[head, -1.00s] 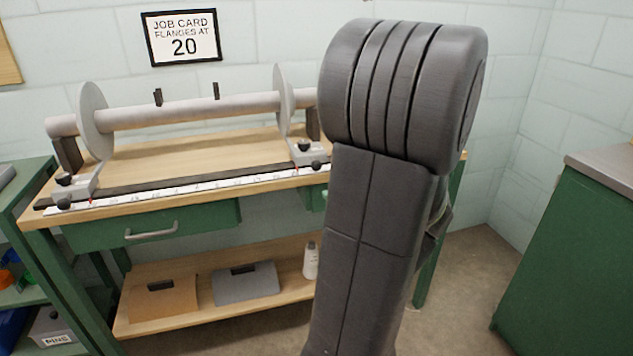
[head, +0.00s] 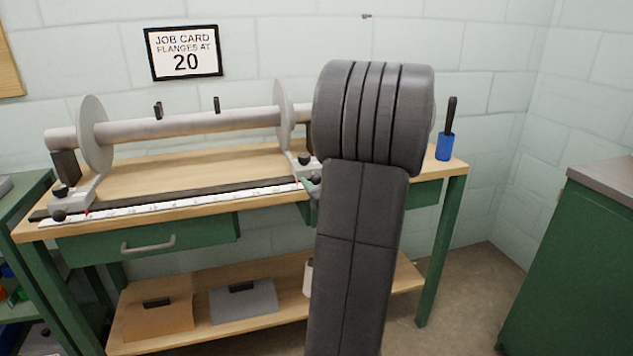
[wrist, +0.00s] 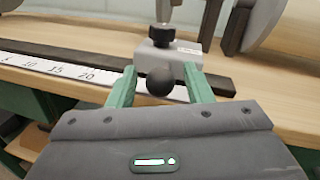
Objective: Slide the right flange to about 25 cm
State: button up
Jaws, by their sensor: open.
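The right flange (head: 283,112) is a thin grey disc on the roller, standing on a light grey slide block (wrist: 170,52) with a black top knob (wrist: 161,34). A round black front knob (wrist: 160,82) sticks out of the block, between the two green fingers of my open gripper (wrist: 159,70). Whether the fingers touch it I cannot tell. In the head view a green fingertip shows by the block; my arm hides the rest. The white scale (wrist: 50,68) shows up to 20 left of the block; the reading at the block is hidden.
The left flange (head: 94,133) stands on its own slide at the scale's left end. A dark rail (head: 170,189) runs behind the scale. A wall card (head: 184,53) reads "FLANGES AT 20". A blue cup (head: 445,147) stands at the bench's right end.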

jog(key=shift+w+a, duration=0.15)
jog(key=shift+w, duration=0.05)
grip_shut()
jog(key=shift+s+a+f+b, duration=0.1)
jog(key=shift+a+b, duration=0.15)
jog(key=shift+b, duration=0.1)
jog(key=shift+a, duration=0.2)
grip_release()
jog(key=shift+s+d, duration=0.1)
jog(key=p+v, duration=0.2)
jog(key=v, duration=1.1)
jog(key=shift+s+d, duration=0.2)
jog(key=shift+s, duration=0.1)
